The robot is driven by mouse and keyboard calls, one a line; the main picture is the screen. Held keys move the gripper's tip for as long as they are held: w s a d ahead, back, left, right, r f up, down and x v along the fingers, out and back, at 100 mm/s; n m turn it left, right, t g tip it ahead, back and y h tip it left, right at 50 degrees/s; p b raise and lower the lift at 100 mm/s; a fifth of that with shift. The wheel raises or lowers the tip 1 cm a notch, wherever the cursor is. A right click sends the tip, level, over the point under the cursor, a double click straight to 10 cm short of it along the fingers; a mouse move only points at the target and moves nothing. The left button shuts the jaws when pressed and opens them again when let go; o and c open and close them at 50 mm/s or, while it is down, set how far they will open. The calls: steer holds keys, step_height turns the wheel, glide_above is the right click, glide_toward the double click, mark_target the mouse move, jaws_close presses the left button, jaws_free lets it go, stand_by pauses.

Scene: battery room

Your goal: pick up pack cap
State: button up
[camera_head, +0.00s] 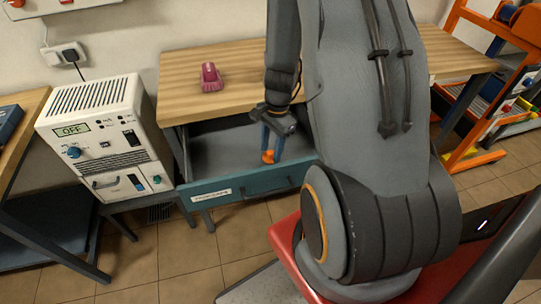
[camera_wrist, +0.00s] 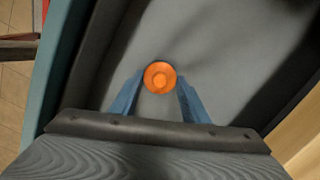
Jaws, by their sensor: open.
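The orange round pack cap (camera_wrist: 160,77) lies in the open drawer. In the wrist view it sits between the tips of my gripper (camera_wrist: 159,92), whose blue fingers stand apart on either side of it. In the head view the orange cap (camera_head: 268,156) shows low by the fingertips of my gripper (camera_head: 272,148), inside the drawer (camera_head: 240,188). The fingers are open; whether either one touches the cap cannot be told.
The drawer's teal front bears a white label and a handle. A wooden bench top (camera_head: 240,85) is above it, with a dark red object (camera_head: 210,77) on it. A white power unit (camera_head: 100,135) reading OFF stands left. An orange rack (camera_head: 490,90) is at right.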

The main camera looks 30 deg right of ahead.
steer(key=shift+c, duration=0.3)
jaws_close()
steer(key=shift+r, duration=0.15)
